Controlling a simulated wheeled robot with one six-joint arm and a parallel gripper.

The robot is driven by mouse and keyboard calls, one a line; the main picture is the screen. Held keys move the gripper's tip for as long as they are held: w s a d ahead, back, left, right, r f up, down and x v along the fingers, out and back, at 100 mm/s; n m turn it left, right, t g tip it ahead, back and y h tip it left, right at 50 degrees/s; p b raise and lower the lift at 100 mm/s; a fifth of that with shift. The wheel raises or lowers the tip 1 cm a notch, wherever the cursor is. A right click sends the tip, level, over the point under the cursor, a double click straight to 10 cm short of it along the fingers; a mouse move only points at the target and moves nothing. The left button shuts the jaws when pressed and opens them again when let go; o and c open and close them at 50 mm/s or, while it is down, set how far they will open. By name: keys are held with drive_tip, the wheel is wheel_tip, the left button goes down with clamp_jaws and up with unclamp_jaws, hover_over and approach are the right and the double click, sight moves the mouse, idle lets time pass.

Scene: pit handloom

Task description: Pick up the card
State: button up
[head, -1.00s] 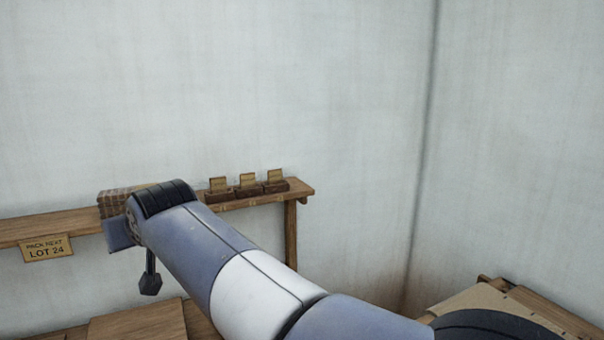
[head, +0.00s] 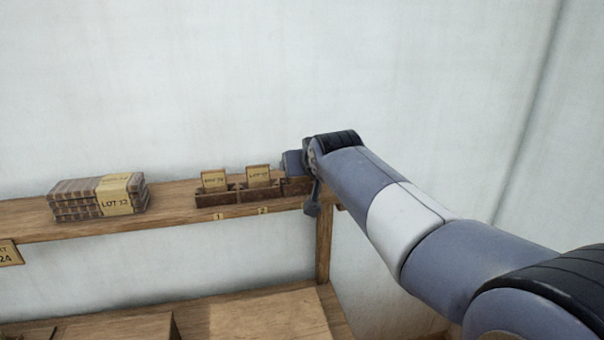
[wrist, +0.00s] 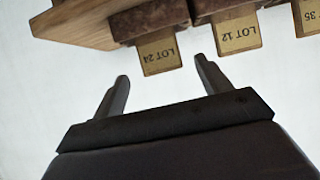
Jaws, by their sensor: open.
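Three tan cards stand in small brown wooden holders. In the wrist view, upside down, the LOT 24 card (wrist: 159,54) lies just beyond and between the fingertips of my gripper (wrist: 163,68). The gripper is open, with nothing between its fingers. The LOT 12 card (wrist: 236,32) is to its right, and a card that seems to read 35 (wrist: 311,15) is cut off at the edge. In the head view, the left card (head: 214,180) and middle card (head: 258,176) show on the shelf. My arm's end covers the third card and part of its holder (head: 295,187).
The wooden shelf (head: 170,215) runs along a pale wall, with number tags on its front edge. A stack of bundled cloth (head: 75,200) labelled LOT 12 lies at left. A hanging sign (head: 8,254) shows "24". A wooden surface (head: 260,315) stands below.

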drive_tip(key=shift+f+p+x, duration=0.15)
drive_tip(key=shift+p+x, duration=0.2)
drive_tip(key=shift+x, duration=0.85)
drive_tip(key=shift+f+p+x, duration=0.15)
drive_tip(key=shift+p+x, duration=0.2)
drive_tip(key=shift+x, duration=0.8)
drive_tip(key=shift+s, duration=0.2)
drive_tip(key=shift+c, duration=0.2)
drive_tip(key=c, duration=1)
